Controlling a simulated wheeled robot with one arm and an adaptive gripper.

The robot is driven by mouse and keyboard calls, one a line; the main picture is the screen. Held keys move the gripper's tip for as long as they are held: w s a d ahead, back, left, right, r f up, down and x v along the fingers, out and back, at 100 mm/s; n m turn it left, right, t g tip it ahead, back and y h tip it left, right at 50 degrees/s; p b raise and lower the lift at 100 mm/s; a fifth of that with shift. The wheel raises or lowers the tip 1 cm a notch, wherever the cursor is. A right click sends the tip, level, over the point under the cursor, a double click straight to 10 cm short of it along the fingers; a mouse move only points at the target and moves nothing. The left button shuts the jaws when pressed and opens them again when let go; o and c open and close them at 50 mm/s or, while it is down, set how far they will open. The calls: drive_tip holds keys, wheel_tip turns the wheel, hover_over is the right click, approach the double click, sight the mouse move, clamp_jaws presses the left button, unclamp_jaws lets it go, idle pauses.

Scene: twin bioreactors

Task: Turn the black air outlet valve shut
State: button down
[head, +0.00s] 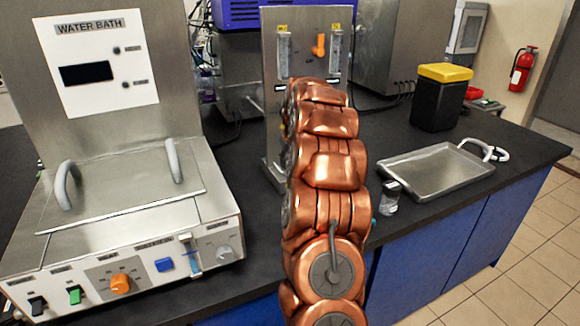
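A steel upright panel (270,110) stands on the dark bench at the middle back. It carries two clear flow tubes, one at the left (284,55) and one at the right (336,55), with an orange valve handle (320,45) between them. My copper-coloured arm reaches up to the panel and covers its lower middle. I cannot make out the black air outlet valve; the arm may hide it. My gripper is also out of sight, so its hold on anything does not show.
A water bath (130,220) with two handles fills the left. A steel tray (435,170) lies at right, with a small clear jar (390,198) near its left corner. A black bin with a yellow lid (438,105) stands behind it. The bench's front edge (480,208) runs below the tray.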

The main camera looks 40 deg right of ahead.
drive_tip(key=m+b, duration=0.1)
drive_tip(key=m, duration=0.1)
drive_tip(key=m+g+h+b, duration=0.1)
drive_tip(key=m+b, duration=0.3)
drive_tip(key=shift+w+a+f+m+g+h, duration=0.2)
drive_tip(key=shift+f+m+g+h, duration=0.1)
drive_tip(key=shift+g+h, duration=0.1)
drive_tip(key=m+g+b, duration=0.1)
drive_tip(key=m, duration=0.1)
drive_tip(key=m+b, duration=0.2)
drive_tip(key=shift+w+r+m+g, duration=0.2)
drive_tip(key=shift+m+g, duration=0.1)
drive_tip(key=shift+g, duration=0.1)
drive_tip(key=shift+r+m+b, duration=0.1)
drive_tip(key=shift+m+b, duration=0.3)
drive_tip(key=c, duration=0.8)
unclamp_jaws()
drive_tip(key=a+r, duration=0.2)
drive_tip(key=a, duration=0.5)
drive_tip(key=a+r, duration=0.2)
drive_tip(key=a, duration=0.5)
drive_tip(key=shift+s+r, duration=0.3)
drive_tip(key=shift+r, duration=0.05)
